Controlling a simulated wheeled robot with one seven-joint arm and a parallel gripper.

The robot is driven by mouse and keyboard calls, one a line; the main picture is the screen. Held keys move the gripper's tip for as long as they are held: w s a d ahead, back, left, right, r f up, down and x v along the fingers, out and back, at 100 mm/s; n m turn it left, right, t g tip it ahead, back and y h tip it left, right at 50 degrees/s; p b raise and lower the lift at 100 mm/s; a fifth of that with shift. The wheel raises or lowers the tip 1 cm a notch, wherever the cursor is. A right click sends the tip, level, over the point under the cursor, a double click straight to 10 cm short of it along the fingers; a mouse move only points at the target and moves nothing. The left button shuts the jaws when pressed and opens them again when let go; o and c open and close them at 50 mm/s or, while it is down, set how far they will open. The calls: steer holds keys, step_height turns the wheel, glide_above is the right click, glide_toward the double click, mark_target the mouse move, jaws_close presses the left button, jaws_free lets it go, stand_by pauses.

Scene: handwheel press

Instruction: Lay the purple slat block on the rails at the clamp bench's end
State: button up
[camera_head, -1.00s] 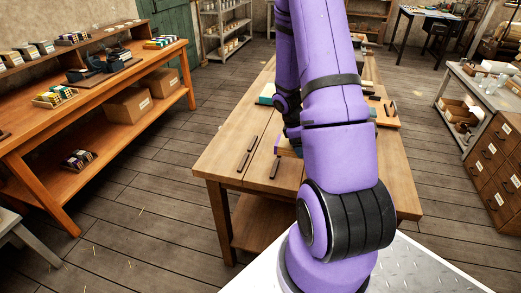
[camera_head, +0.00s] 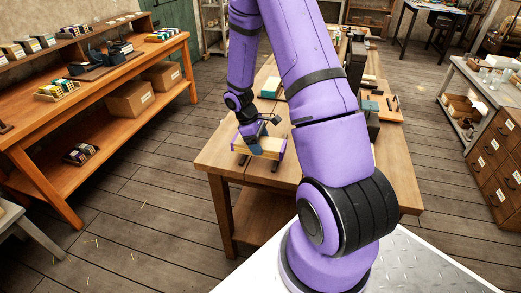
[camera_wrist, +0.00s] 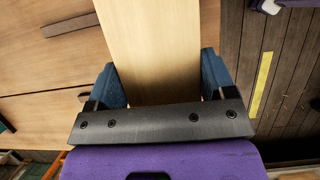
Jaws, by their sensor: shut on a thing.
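My gripper (camera_head: 256,148) is over the near end of the clamp bench (camera_head: 215,158), its blue fingers shut on the slat block (camera_head: 272,147). The block has a pale wood face with purple at its ends. In the wrist view the pale block (camera_wrist: 155,45) runs between the two fingers (camera_wrist: 160,85). Two dark rails (camera_head: 243,160) (camera_head: 275,168) show at the block's near side. The block lies across above them; I cannot tell whether it touches them. One dark rail (camera_wrist: 70,25) also shows left of the block in the wrist view.
A teal-topped block (camera_head: 270,87) and an orange board (camera_head: 388,108) lie farther back on the bench. My arm hides the bench's middle. A long orange workbench (camera_head: 130,85) stands left, and a drawer cabinet (camera_head: 490,150) right. Floor between is open.

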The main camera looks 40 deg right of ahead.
steer(key=shift+s+d+f, duration=0.1)
steer(key=shift+f, duration=1.6)
steer(key=shift+f, duration=0.1)
steer(key=o, duration=1.1)
